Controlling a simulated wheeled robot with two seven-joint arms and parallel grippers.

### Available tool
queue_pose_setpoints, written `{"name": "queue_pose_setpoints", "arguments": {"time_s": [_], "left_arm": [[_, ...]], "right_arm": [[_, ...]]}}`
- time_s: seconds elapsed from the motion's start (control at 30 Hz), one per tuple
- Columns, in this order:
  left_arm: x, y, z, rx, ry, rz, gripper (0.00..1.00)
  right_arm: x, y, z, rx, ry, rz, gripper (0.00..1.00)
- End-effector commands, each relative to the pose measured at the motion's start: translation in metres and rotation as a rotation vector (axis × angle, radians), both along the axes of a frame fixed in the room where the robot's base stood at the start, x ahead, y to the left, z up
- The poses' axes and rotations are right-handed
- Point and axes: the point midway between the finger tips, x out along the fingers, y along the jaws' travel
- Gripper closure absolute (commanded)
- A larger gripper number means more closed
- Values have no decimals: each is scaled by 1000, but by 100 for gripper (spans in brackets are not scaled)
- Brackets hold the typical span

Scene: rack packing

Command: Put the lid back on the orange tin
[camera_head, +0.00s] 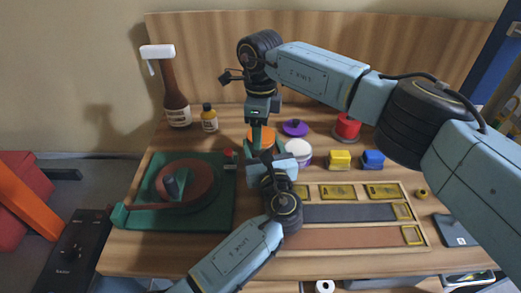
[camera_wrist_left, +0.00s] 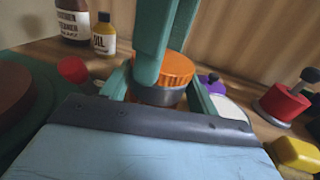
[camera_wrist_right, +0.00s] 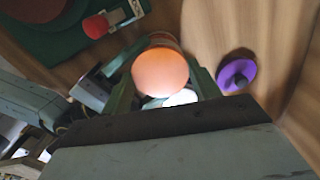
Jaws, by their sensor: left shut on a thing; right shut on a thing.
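The orange tin (camera_wrist_left: 153,93) shows a grey band between the fingers of my left gripper (camera_head: 264,158), which is shut on it from the near side. The orange lid (camera_wrist_left: 175,68) with a ridged edge is directly above the grey band. My right gripper (camera_head: 259,127) comes from above and is shut on the lid. In the right wrist view the lid's round top (camera_wrist_right: 160,73) lies between its fingers. I cannot tell whether the lid is fully seated or slightly raised. My left gripper hides most of the tin in the head view.
A purple lid (camera_head: 295,127) and a white-topped purple tin (camera_head: 299,152) stand close on the right. A red tin (camera_head: 346,130), yellow block (camera_head: 340,160) and blue block (camera_head: 373,159) are farther right. Bottles (camera_head: 176,105) stand behind left. A green turntable base (camera_head: 215,212) is at left.

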Motion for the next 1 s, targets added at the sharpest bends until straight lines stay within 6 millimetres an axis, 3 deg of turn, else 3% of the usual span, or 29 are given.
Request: {"name": "queue_pose_setpoints", "arguments": {"time_s": [0.03, 0.2, 0.53, 0.83, 1.0], "left_arm": [[1, 4, 0, 1, 0, 9, 100], [1, 3, 0, 1, 0, 7, 100], [0, 1, 0, 1, 0, 2, 100], [0, 0, 0, 0, 1, 1, 100], [0, 0, 0, 0, 1, 1, 100]], "right_arm": [[-1, -2, -1, -4, 5, -3, 36], [0, -1, -1, -3, 4, 0, 17], [0, 0, 4, -1, 0, 2, 17], [0, -1, 40, -1, -1, 1, 17], [0, -1, 45, -2, 0, 1, 17]]}}
